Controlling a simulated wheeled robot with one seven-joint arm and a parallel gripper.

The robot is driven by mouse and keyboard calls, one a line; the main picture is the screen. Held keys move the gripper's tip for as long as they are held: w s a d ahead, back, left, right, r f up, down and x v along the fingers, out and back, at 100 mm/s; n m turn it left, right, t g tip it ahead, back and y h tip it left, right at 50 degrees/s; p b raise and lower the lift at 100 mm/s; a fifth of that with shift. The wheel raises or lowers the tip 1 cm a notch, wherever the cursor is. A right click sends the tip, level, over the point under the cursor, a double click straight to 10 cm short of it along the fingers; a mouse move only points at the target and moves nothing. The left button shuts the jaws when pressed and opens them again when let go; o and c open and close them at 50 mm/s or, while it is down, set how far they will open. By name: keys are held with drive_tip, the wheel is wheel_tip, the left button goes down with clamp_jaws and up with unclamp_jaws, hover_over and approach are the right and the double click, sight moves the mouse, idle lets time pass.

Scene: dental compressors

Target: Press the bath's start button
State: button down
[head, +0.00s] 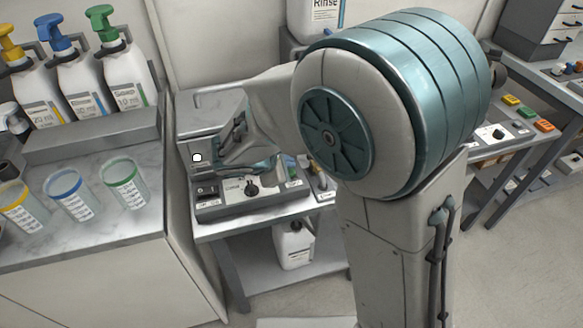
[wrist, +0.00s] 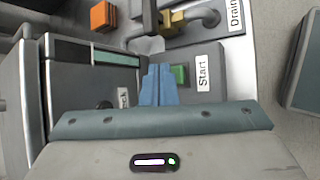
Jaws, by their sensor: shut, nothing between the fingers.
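The start button is a small green block (wrist: 180,75) beside a white "Start" label (wrist: 203,74) on a grey panel in the wrist view. My gripper (wrist: 157,70) is shut and empty, its blue fingers together just left of the green button in that picture. I cannot tell their height above the panel or whether they touch it. In the head view the bath (head: 212,108) is a grey box on a small stand, with a control panel (head: 232,200) at its front. My gripper and arm cover part of the panel, and the button is not clear there.
In the wrist view a brass valve (wrist: 172,20) on a pipe sits near a "Drain" label (wrist: 235,14), with an orange block (wrist: 103,16) to the left. In the head view, pump bottles (head: 80,80) and cups (head: 124,180) stand on the left counter. A black knob (head: 252,188) sits on the panel.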

drive_tip(key=shift+r, duration=0.25)
wheel_tip(320, 180, up, 5)
drive_tip(key=p, duration=0.4)
drive_tip(key=shift+f, duration=0.1)
idle(0.7)
drive_tip(key=s+d+r+m+g+p, duration=0.1)
drive_tip(key=s+d+r+m+g, duration=0.15)
drive_tip(key=d+m, duration=0.2)
drive_tip(key=s+d+r+m+g, duration=0.1)
drive_tip(key=s+d+m, duration=0.3)
drive_tip(key=d, duration=0.2)
drive_tip(key=s+d+r+m+y, duration=0.2)
drive_tip(key=s+m, duration=0.3)
drive_tip(key=s+d+r+m+y+p, duration=0.1)
drive_tip(key=s+d+r+m+y, duration=0.1)
drive_tip(key=s+m, duration=0.4)
drive_tip(key=shift+s+d+r+g+y, duration=0.2)
drive_tip(key=shift+g+y, duration=0.25)
drive_tip(key=shift+y, duration=0.35)
